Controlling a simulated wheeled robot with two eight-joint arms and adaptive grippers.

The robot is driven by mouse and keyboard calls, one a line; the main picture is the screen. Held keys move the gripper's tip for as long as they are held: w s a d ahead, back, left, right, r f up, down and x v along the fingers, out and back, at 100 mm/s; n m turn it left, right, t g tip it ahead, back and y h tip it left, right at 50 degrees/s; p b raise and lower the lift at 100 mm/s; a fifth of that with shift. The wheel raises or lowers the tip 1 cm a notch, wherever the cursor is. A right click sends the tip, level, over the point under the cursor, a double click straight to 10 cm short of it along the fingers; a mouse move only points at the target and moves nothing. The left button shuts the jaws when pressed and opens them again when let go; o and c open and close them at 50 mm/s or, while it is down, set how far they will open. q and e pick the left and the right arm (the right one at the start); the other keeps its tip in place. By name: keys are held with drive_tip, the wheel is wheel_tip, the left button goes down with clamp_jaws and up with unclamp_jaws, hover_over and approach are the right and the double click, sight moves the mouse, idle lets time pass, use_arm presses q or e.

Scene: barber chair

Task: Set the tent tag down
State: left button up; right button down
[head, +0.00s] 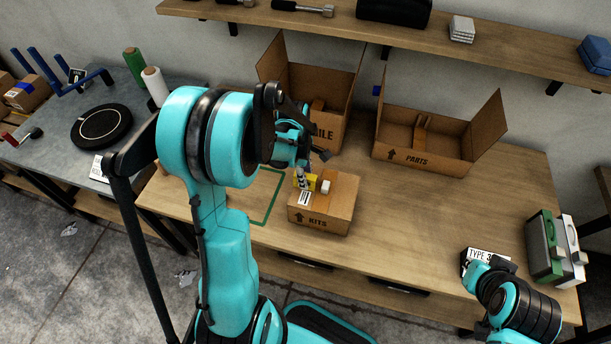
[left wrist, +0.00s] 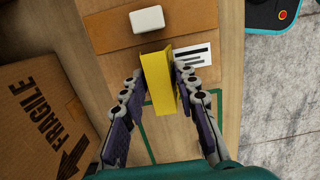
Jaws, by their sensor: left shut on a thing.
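The yellow tent tag (head: 311,181) is held by my left gripper (head: 305,173) over the cardboard box marked KITS (head: 325,214). In the left wrist view the folded yellow tag (left wrist: 158,82) stands between the two fingers of the gripper (left wrist: 159,75), over the box (left wrist: 105,28). I cannot tell whether the tag touches the box top. A white block (left wrist: 147,18) and a white printed label (left wrist: 192,57) are on the box beside it. My right gripper (head: 485,264) is at the lower right by a TYPE sign (head: 487,254); its fingers are not clear.
Open boxes marked FRAGILE (left wrist: 38,120) and PARTS (head: 420,158) stand behind on the wooden bench (head: 440,205). A green outline (head: 270,198) lies left of the KITS box. Grey and green cases (head: 553,247) stand at right. The middle right bench is clear.

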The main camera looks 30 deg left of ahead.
use_arm(q)
drive_tip(key=shift+f+b, duration=0.35)
drive_tip(key=shift+f, duration=0.15)
drive_tip(key=o, duration=1)
drive_tip(key=shift+r, duration=0.15)
drive_tip(key=r, duration=0.4)
drive_tip(key=a+r, duration=0.1)
drive_tip(key=r, duration=0.6)
drive_tip(key=shift+s+a+r, duration=0.2)
drive_tip(key=shift+r, duration=0.2)
drive_tip(key=s+d+r+m+t, duration=0.1)
drive_tip(key=s+d+m+t, duration=0.1)
drive_tip(key=m, duration=0.5)
drive_tip(key=s+d+r+m+t+y, duration=0.1)
drive_tip(key=s+d+m+t, duration=0.1)
drive_tip(key=s+d+m, duration=0.3)
drive_tip(key=s+d+r+m+t, duration=0.1)
drive_tip(key=s+d+m+t, duration=0.1)
drive_tip(key=d+m, duration=0.3)
drive_tip(key=shift+s+m+t, duration=0.15)
drive_tip(key=shift+s+m, duration=0.3)
drive_tip(key=shift+m, duration=0.45)
drive_tip(key=shift+s+m+t, duration=0.15)
drive_tip(key=shift+s+m, duration=0.25)
drive_tip(key=shift+m, duration=0.5)
